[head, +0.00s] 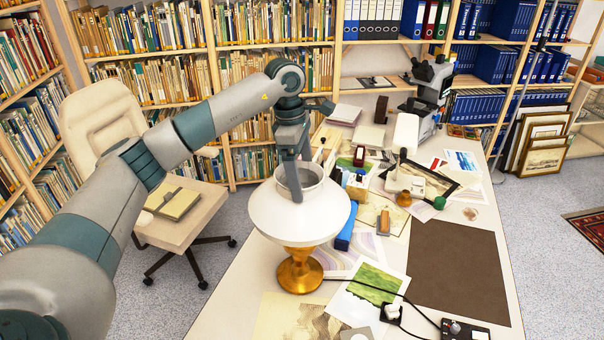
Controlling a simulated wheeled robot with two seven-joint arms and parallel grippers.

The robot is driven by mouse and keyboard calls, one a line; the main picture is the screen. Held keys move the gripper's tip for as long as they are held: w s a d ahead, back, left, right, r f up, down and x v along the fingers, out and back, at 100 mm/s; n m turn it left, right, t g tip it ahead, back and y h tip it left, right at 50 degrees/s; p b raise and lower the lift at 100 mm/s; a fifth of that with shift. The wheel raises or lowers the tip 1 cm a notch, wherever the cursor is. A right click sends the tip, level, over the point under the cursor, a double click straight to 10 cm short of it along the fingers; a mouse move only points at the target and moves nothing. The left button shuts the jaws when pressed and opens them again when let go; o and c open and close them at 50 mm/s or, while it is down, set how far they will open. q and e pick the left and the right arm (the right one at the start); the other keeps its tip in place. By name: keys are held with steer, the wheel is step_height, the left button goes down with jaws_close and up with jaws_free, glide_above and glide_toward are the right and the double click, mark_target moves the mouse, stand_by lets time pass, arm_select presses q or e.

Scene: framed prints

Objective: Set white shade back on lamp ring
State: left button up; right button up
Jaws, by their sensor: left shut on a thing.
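The white shade (270,219) is a wide cone with an open collar at its top. It is above the brass lamp base (299,272), which stands on the table near its left edge. The shade looks about level and hides the lamp ring, so I cannot tell whether it touches the ring or hovers over it. My left gripper (296,198) reaches down from above and is shut on the shade at its collar, with one finger inside the opening. My right gripper is not in view.
The table (235,308) is crowded behind the lamp with prints, small tools and a microscope (432,82). A brown mat (458,268) lies clear at right. A chair (190,220) stands at left.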

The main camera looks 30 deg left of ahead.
arm_select(q)
steer(key=shift+f+b, duration=0.45)
steer(key=shift+f, duration=0.05)
steer(key=o, duration=1.9)
steer(key=shift+c, duration=0.2)
steer(key=shift+a+r, duration=0.1)
steer(key=shift+r, duration=0.4)
steer(key=r+b, duration=0.1)
steer(key=r, duration=0.3)
steer(key=a+r+b, duration=0.1)
steer(key=r, duration=0.4)
steer(key=a+r+b, duration=0.1)
steer(key=r+b, duration=0.1)
steer(key=r, duration=0.3)
steer(key=shift+s+r, duration=0.25)
steer(key=shift+s, duration=0.1)
steer(key=shift+a+r, duration=0.15)
steer(key=shift+r, duration=0.75)
